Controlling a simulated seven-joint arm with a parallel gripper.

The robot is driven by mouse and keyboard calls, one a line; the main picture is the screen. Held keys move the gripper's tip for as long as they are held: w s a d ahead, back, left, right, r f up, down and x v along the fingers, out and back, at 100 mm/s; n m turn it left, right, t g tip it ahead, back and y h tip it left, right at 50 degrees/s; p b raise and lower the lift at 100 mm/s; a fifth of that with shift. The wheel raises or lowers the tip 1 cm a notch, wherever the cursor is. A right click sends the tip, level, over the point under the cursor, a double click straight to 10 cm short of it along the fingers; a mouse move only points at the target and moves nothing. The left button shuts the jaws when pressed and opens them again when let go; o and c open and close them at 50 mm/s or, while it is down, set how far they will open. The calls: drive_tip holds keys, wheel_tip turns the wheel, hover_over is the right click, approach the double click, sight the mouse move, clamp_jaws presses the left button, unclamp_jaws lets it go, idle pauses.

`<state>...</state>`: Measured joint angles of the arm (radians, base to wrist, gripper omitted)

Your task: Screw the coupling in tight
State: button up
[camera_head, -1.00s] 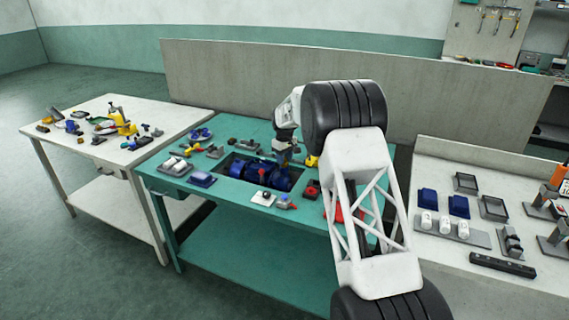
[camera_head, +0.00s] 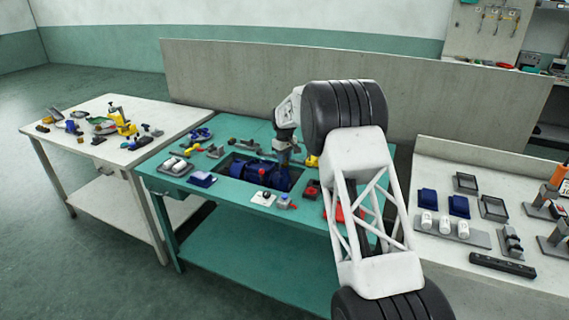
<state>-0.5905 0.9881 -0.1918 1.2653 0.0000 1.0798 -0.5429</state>
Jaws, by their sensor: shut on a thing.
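My gripper (camera_head: 283,156) points down at the right end of the blue pump (camera_head: 253,172), which sits in a dark recess in the green table. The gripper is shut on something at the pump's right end. What it holds is too small and too hidden by the fingers to make out, and I cannot tell the coupling apart from the pump body here. I cannot tell how deep the coupling sits.
A white table (camera_head: 75,120) with tools stands left. A pale bench (camera_head: 450,262) with blue blocks and trays stands right. A low grey wall (camera_head: 230,85) runs behind.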

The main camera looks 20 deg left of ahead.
drive_tip(key=m, duration=0.5)
drive_tip(key=shift+m, duration=1)
drive_tip(key=shift+m, duration=0.3)
drive_tip(key=m, duration=0.2)
drive_tip(key=shift+m, duration=2.2)
drive_tip(key=shift+m, duration=0.9)
drive_tip(key=m, duration=0.5)
drive_tip(key=shift+f, duration=0.1)
